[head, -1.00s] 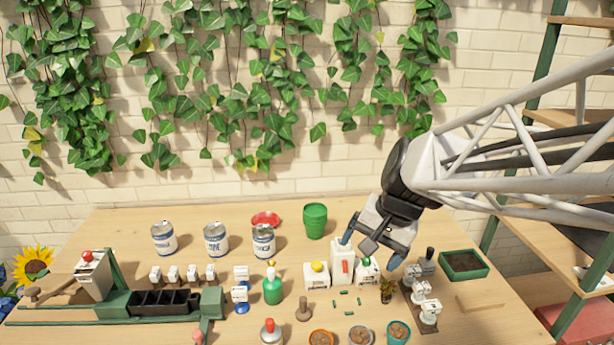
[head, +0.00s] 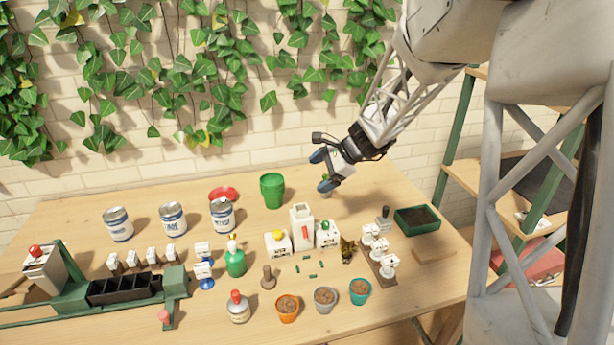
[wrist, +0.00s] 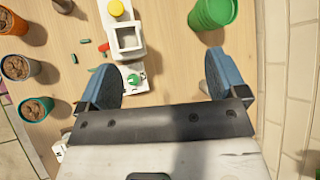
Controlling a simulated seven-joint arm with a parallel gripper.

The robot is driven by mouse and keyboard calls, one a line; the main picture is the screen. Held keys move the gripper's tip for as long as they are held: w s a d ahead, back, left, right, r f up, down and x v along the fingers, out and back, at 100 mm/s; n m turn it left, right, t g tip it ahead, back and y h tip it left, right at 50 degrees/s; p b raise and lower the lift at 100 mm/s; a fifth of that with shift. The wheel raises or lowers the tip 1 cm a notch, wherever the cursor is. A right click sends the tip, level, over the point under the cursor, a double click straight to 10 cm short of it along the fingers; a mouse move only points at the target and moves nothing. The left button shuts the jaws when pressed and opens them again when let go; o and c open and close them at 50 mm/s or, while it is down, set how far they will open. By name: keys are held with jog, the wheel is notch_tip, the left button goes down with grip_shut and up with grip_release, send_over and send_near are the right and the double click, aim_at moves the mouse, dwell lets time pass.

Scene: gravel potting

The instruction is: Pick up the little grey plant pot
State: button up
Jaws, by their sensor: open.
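The little grey plant pot (head: 325,298) stands upright near the table's front, filled with brown soil. An orange pot (head: 287,307) is to its left and a teal pot (head: 360,290) to its right. In the wrist view the grey pot (wrist: 18,67) is at the far left edge, between the other two. My gripper (head: 321,171) is above the back of the table, well away from the grey pot. Its blue fingers (wrist: 163,75) are spread in the wrist view, with nothing held between them.
White boxes (head: 302,228) with coloured tops stand mid-table, between my gripper and the pots. A green cup (head: 272,190) is behind them at left. A small plant (head: 347,250), a stamp rack (head: 380,262) and a green planter (head: 417,219) are at right. Bottles and tins stand at left.

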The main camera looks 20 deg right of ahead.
jog(key=w+d+f+m+t, duration=0.4)
jog(key=w+d+f+m, duration=0.6)
jog(key=w+d+f, duration=0.3)
jog(key=w+f, duration=0.1)
jog(key=w, duration=0.1)
jog(key=shift+w+d+f+t+y, duration=0.3)
jog(key=shift+w+d, duration=0.1)
jog(key=shift+x, duration=1.3)
jog(key=shift+x, duration=2.6)
jog(key=shift+c, duration=0.5)
